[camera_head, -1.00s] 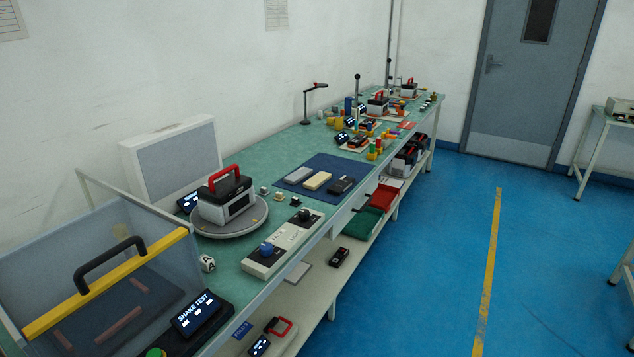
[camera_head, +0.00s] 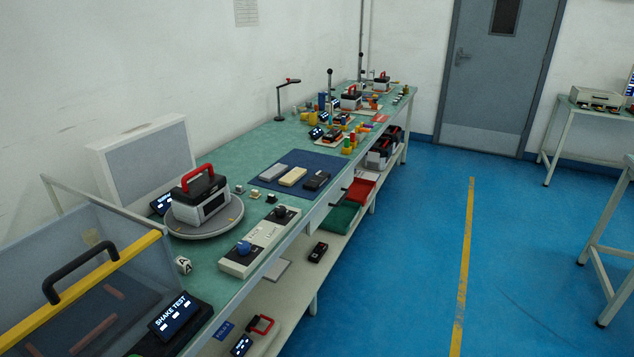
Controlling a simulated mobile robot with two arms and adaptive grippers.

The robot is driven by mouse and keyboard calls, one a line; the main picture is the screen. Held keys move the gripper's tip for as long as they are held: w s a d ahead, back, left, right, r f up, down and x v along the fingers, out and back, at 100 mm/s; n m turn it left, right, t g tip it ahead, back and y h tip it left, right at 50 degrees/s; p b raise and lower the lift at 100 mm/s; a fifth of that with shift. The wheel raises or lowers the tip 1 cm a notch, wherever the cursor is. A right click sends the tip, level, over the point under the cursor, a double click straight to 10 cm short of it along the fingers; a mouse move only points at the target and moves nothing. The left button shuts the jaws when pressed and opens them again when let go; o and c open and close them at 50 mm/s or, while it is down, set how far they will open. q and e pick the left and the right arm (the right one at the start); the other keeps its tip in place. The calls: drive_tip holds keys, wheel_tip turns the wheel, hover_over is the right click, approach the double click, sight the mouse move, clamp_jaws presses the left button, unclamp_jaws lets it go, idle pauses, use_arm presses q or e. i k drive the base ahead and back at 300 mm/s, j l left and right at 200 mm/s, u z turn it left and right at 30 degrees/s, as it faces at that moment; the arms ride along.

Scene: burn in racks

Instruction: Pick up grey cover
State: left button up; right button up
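A grey cover (camera_head: 273,173) lies flat on the dark blue mat (camera_head: 300,160) on the long green workbench. It is the leftmost of three slim blocks in a row. A cream cover (camera_head: 293,177) lies in the middle and a black cover (camera_head: 317,181) at the right. Neither of my grippers shows in the head view.
A turntable (camera_head: 205,228) with a red-handled box (camera_head: 200,198) stands nearer on the bench. A control panel (camera_head: 261,242) lies along the front edge. A clear-walled shake test box (camera_head: 95,280) is at the near left. The blue floor (camera_head: 410,270) right of the bench is clear.

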sight(268, 176)
drive_tip(key=u, duration=1.15)
drive_tip(key=i+l, duration=0.15)
drive_tip(key=l, duration=0.25)
drive_tip(key=i+l+u, duration=0.1)
drive_tip(key=l, duration=0.25)
drive_tip(key=i+l, duration=0.2)
drive_tip(key=l, duration=0.2)
drive_tip(key=i+l+u, duration=0.1)
drive_tip(key=l, duration=0.3)
drive_tip(key=i+l, duration=0.15)
drive_tip(key=l, duration=0.25)
